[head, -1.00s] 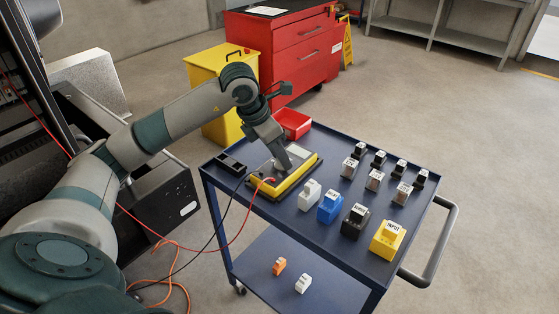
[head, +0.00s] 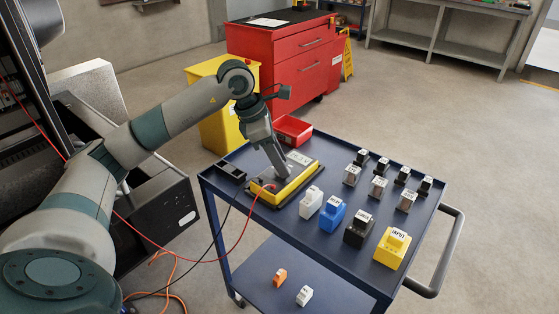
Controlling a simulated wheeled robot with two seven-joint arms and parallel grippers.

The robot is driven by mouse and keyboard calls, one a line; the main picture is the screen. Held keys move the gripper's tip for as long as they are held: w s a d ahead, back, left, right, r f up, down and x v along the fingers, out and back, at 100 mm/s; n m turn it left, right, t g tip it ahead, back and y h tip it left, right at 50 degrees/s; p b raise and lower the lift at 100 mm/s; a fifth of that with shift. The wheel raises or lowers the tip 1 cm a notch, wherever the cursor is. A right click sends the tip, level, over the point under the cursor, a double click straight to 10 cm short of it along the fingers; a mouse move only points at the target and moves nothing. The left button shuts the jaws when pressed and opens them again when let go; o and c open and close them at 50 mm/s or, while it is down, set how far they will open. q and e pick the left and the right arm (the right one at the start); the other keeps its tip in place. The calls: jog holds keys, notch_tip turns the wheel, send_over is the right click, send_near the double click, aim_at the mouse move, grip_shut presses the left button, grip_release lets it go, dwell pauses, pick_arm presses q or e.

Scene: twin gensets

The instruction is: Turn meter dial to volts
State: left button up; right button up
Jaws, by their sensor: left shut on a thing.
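The meter (head: 302,176) is a yellow-edged box with a grey face, lying on the top of the blue cart (head: 290,225) near its left side. My left gripper (head: 283,174) reaches down onto the meter's face from above and is shut on the meter dial. The dial itself is hidden behind the gripper, so its setting cannot be read. A red lead (head: 247,222) and a black lead run from the meter's near left end down off the cart. My right gripper is not in view.
A black holder (head: 231,171) and a red bin (head: 292,130) flank the meter. White, blue, black and yellow labelled blocks (head: 391,247) stand at its right, with several smaller labelled pieces (head: 378,187) behind. A red tool cabinet (head: 283,62) and a yellow bin stand beyond.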

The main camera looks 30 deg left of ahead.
pick_arm(q)
jog(key=o, duration=1.1)
jog(key=shift+c, duration=0.2)
jog(key=shift+r, duration=0.1)
jog(key=v, duration=1.7)
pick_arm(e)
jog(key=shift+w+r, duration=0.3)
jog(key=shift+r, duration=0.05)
pick_arm(q)
jog(key=shift+s+r, duration=0.1)
jog(key=shift+s, duration=0.05)
